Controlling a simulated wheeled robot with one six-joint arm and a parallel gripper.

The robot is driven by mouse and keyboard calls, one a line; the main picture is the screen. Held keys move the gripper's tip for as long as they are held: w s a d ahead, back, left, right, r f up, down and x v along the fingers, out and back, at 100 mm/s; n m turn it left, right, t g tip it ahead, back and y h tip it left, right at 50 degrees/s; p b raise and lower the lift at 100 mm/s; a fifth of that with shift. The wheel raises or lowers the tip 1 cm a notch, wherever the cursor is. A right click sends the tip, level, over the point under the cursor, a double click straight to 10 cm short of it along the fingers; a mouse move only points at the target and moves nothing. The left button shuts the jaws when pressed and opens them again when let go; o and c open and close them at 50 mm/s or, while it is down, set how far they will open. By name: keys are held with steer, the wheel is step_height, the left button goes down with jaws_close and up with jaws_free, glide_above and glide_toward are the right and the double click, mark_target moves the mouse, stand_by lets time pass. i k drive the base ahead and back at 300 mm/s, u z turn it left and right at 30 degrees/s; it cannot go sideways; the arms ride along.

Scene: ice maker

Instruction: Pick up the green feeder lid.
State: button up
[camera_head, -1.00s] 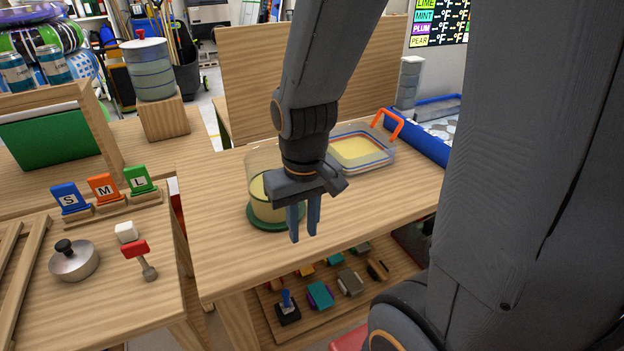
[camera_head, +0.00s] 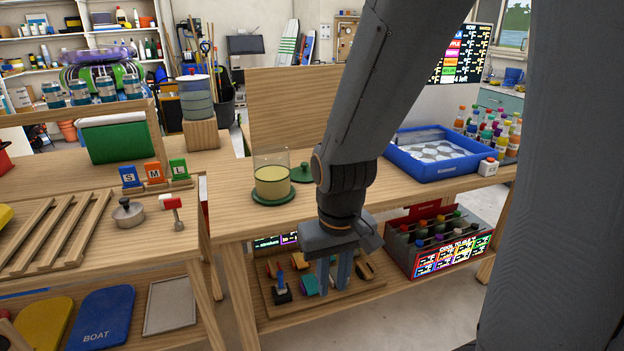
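A small round green lid with a knob (camera_head: 301,173) lies on the wooden table, behind and to the right of a clear jar of pale yellow liquid (camera_head: 271,182). I take it to be the feeder lid. The jar stands on a green round base (camera_head: 273,197). My gripper (camera_head: 333,290) points down in front of the table's front edge, nearer to me than the lid and lower in the picture. Its fingers are apart with nothing visible between them. My arm hides the table just right of the lid.
A blue tray of ice (camera_head: 436,168) stands on the table's right part, with a white button box (camera_head: 488,167) beside it. A lower shelf (camera_head: 290,318) holds small coloured objects. A bottle crate (camera_head: 400,250) stands right of them. An upright wooden panel (camera_head: 290,105) backs the table.

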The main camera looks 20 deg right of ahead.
mark_target(302, 174)
steer(key=z, duration=0.75)
steer(key=i, duration=1.4)
steer(key=u, duration=0.8)
steer(key=k, duration=0.4)
steer(key=z, duration=0.65)
steer(key=i, duration=0.85)
steer(key=u, duration=0.15)
